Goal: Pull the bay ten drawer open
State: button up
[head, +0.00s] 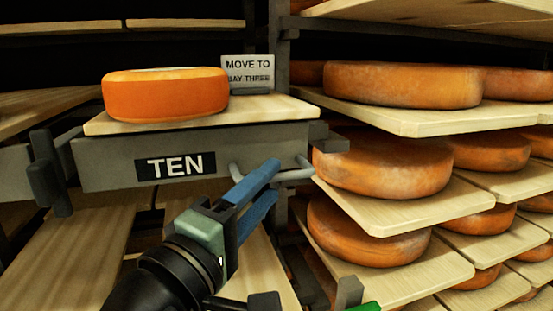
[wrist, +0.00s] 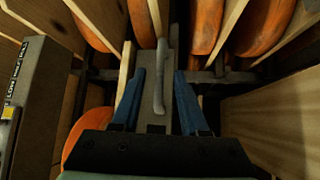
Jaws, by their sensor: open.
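The bay ten drawer has a grey front (head: 110,165) with a black "TEN" label (head: 175,166). Its grey bar handle (head: 300,173) is at the right end of the front and is partly hidden behind my fingers. My gripper (head: 272,179) is open, with its blue fingers at the handle. In the wrist view, the handle (wrist: 160,80) runs lengthwise between the two spread fingers of my gripper (wrist: 159,88), with gaps on both sides. I cannot tell how deep the handle sits between them. An orange cheese wheel (head: 165,97) rests on the drawer's board (head: 255,108).
A "MOVE TO BAY THREE" sign (head: 247,73) stands behind the cheese. Shelves of cheese wheels (head: 400,86) fill the right side, close to the drawer. A dark upright post (head: 279,45) rises behind the handle end. A dark knob-like part (head: 47,178) is left of the front.

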aim_at(273, 181)
jog(key=shift+p+x, duration=0.45)
jog(key=shift+x, duration=1.2)
grip_shut()
